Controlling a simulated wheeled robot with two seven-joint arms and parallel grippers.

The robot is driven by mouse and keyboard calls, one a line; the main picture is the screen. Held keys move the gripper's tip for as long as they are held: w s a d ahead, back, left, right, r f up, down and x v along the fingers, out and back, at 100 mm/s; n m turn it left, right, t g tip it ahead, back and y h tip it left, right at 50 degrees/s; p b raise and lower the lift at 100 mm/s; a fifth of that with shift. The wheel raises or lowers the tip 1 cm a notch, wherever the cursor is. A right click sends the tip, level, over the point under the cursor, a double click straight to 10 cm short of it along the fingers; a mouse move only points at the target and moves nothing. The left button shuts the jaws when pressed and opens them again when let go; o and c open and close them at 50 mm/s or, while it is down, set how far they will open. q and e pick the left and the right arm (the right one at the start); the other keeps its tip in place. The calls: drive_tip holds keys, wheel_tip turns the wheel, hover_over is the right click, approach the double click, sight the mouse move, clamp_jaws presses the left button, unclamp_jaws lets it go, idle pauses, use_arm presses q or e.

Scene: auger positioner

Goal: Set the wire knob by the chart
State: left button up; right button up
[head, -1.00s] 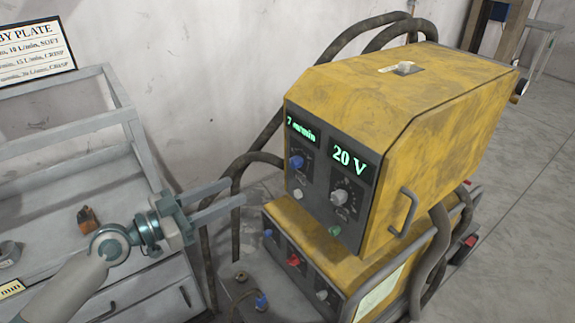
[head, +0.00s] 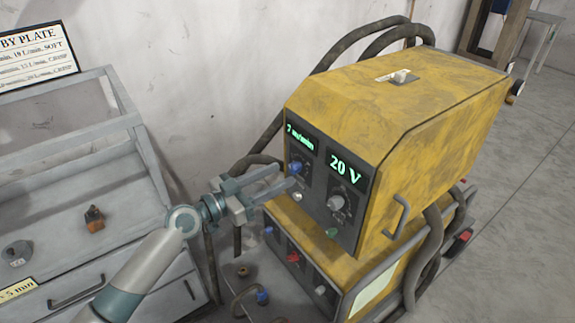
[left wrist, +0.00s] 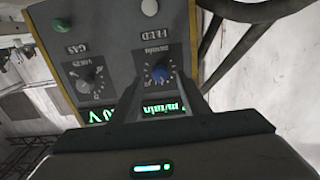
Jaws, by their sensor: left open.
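The yellow welding machine (head: 400,100) has a dark front panel. A blue knob (head: 296,167) sits under a green display (head: 300,138) reading 7 m/min. In the left wrist view the blue knob (left wrist: 160,73) appears upside down, with a dial scale around it. My left gripper (head: 284,175) is open, its two fingers pointing at this knob. In the wrist view the fingers (left wrist: 161,84) lie on either side of the knob; contact cannot be told. The chart (head: 35,55), headed "BY PLATE", stands at the upper left, partly cut off. My right gripper is not in view.
Beside the blue knob are a 20 V display (head: 344,166), a grey knob (head: 337,202) and a green button (head: 331,233). A white button (head: 297,196) sits below the blue knob. A grey cabinet (head: 150,160) stands left. Thick hoses (head: 345,48) loop behind the machine.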

sight(291, 170)
use_arm(q)
drive_tip(key=shift+p+x, duration=0.5)
drive_tip(key=shift+x, duration=1.45)
drive_tip(key=c, duration=1.1)
